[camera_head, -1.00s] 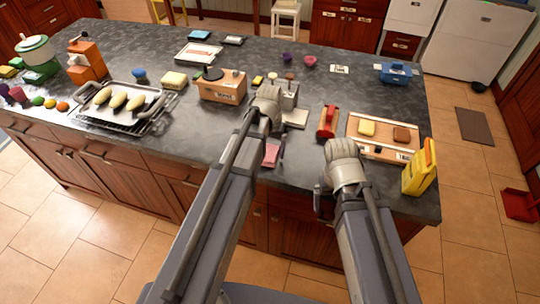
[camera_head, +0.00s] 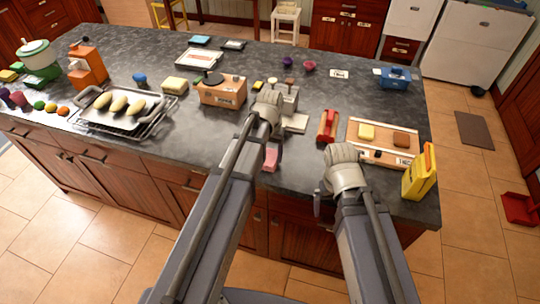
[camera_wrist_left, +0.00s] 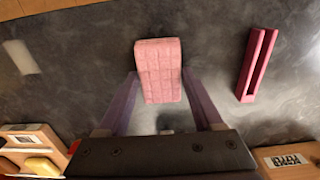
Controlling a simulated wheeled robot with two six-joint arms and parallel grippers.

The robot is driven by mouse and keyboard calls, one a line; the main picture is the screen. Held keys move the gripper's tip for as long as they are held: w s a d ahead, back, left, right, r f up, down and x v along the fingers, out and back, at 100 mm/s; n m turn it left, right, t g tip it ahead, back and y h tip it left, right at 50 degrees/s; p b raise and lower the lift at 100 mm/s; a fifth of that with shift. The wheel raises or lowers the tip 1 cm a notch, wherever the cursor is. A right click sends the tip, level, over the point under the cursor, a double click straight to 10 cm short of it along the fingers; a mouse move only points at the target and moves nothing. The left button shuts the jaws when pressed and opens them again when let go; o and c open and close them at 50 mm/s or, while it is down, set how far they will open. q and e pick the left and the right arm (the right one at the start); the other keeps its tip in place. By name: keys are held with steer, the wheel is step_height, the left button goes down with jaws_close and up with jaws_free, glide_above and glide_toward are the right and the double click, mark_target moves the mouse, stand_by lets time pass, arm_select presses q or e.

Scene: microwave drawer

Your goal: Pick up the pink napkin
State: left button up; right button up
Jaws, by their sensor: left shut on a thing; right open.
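The pink napkin (camera_head: 271,158) is a small folded pink block near the front edge of the counter, beside my left forearm. In the left wrist view the napkin (camera_wrist_left: 158,70) is between the tips of my left gripper (camera_wrist_left: 160,78), which is shut on it. I cannot tell whether it is clear of the counter. In the head view my left gripper (camera_head: 268,118) is mostly hidden by its own wrist. My right gripper (camera_head: 327,190) is open and empty at the counter's front edge, partly hidden by its wrist.
A red object (camera_head: 327,125) and a wooden board (camera_head: 382,152) with yellow and brown blocks lie to the right. A yellow box (camera_head: 419,175) stands at the right corner. An orange-brown box (camera_head: 222,92) and a rack of loaves (camera_head: 120,120) are left. Bare counter lies left of my left arm.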

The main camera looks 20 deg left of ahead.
mark_target(270, 157)
arm_select(q)
step_height(270, 157, up, 10)
steer(key=p, duration=0.9)
steer(key=shift+p, duration=0.35)
arm_select(e)
step_height(270, 157, up, 10)
arm_select(q)
steer(key=shift+f, duration=0.1)
arm_select(e)
steer(key=shift+f, duration=0.1)
arm_select(q)
steer(key=o, duration=1)
steer(key=shift+c, duration=0.2)
steer(key=c, duration=0.7)
steer(key=shift+d, duration=0.1)
arm_select(e)
steer(key=shift+d, duration=0.1)
